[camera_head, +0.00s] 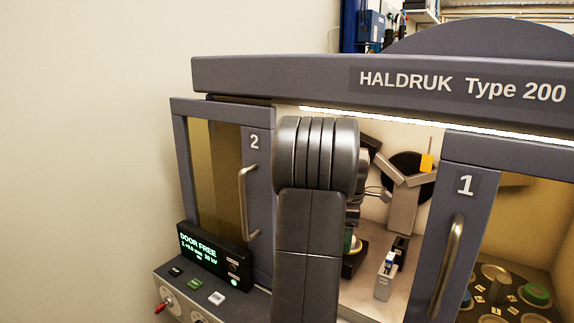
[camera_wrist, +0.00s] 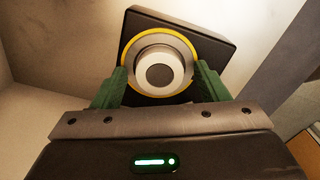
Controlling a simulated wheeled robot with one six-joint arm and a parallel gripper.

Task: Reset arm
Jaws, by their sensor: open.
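My gripper (camera_wrist: 161,88) is open in the wrist view. Its two green fingers stand on either side of a round grey-white piece (camera_wrist: 160,74) with a yellow rim. Whether the fingers touch it, I cannot tell. The piece sits on a black square block (camera_wrist: 205,35). In the head view my arm reaches into the HALDRUK Type 200 cabinet (camera_head: 285,75) through the gap between door 2 (camera_head: 258,200) and door 1 (camera_head: 455,205). My arm hides most of the gripper there.
Inside the cabinet, a small grey holder (camera_head: 385,285) stands right of my arm, with a grey bracket (camera_head: 403,210) behind it. Round pieces lie behind door 1, including a green one (camera_head: 535,294). A display (camera_head: 213,254) at lower left reads "DOOR FREE".

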